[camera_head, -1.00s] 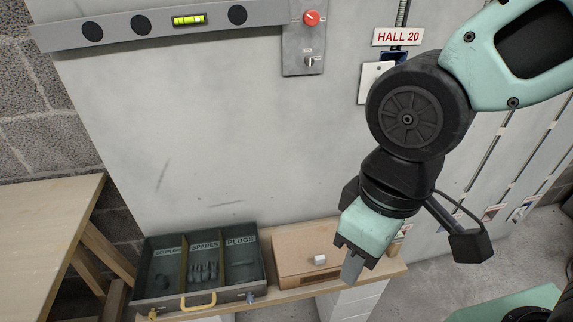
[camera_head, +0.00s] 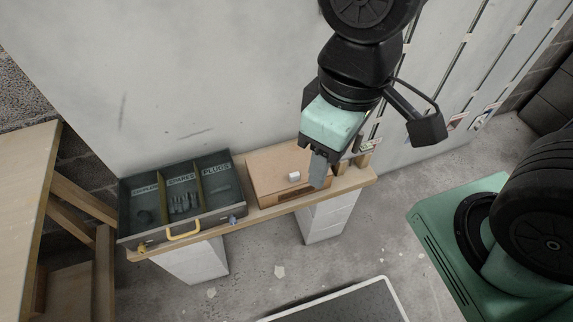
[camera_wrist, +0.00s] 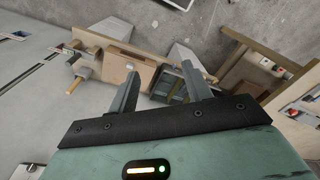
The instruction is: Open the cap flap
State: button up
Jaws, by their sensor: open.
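A tan box (camera_head: 270,178) with a small white knob (camera_head: 294,176) on its lid sits on the wooden bench; its lid looks shut. I cannot tell for certain that this lid is the cap flap. My gripper (camera_head: 319,170) points down in front of the box's right part in the head view and hides some of it. In the wrist view the fingers of my gripper (camera_wrist: 162,88) are spread apart with nothing between them. The box also shows there beyond the left finger (camera_wrist: 122,73). Whether the gripper touches the box is not clear; it looks apart.
A dark tray (camera_head: 148,232) with three labelled compartments and a yellow handle stands left of the box on the narrow bench (camera_head: 255,217). Small parts lie in it. A wooden table (camera_head: 25,200) is at far left. A grey wall (camera_head: 150,80) rises behind. Floor in front is partly clear.

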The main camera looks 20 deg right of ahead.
jog(key=w+a+f+m+b, duration=0.1)
jog(key=w+f+m+b, duration=0.3)
jog(key=w+f, duration=0.5)
jog(key=m+b, duration=0.2)
jog(key=m, duration=0.1)
send_over(295, 175)
notch_tip(295, 175, down, 10)
jog(key=shift+h, duration=0.3)
notch_tip(295, 175, down, 16)
jog(key=shift+f+b, duration=0.25)
jog(key=shift+b, duration=0.65)
jog(key=shift+r, duration=0.1)
grip_shut()
